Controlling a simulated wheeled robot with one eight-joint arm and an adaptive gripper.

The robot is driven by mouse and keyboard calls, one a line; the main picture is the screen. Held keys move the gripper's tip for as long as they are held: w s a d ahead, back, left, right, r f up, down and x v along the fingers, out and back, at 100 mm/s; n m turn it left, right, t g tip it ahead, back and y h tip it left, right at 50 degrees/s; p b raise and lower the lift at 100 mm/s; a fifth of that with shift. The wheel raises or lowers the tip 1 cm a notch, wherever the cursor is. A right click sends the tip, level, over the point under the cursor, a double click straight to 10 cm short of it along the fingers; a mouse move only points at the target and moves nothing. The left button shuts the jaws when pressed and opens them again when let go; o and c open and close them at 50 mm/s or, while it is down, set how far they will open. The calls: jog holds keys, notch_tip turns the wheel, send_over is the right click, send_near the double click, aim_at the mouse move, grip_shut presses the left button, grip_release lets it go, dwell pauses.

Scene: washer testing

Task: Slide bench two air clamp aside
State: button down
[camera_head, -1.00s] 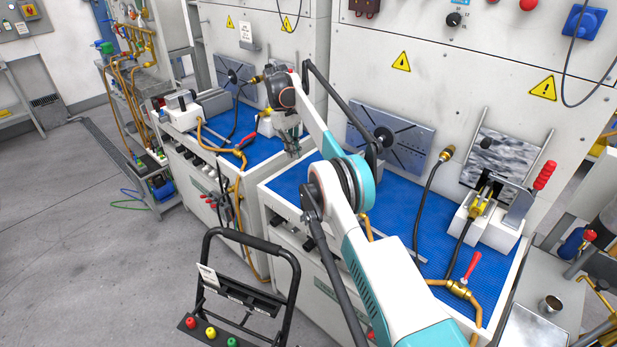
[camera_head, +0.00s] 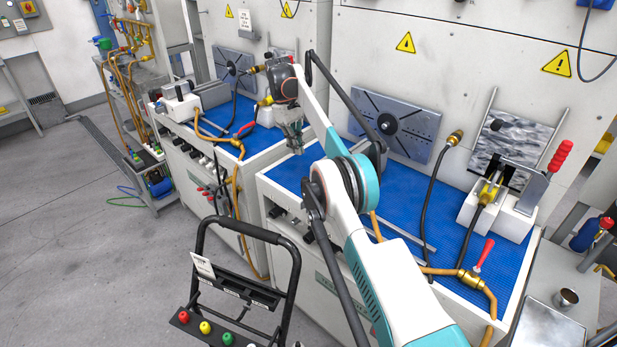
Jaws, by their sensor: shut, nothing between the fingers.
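Two test benches with blue mats stand side by side, and I cannot read which is bench two. On the right bench (camera_head: 400,225), a white clamp block (camera_head: 512,222) with a red-handled lever stands at the right end. My gripper (camera_head: 297,150) points down, shut and empty, in front of the gap between the benches. It looks apart from every clamp.
Slotted grey plates (camera_head: 405,125) are fixed to the back panels. Black and orange hoses cross both benches, with a red-handled brass valve (camera_head: 472,278) at the right bench's front. A black-framed control stand (camera_head: 240,290) is in front. Open floor (camera_head: 80,240) lies left.

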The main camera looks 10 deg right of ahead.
jog(key=s+d+f+b, duration=0.3)
jog(key=s+f+b, duration=0.1)
jog(key=f+b, duration=0.2)
jog(key=shift+s+d+f+b, duration=0.15)
jog(key=shift+s+f+b, duration=0.15)
jog(key=shift+b, duration=0.35)
jog(key=shift+r, duration=0.1)
jog(key=shift+d, duration=0.1)
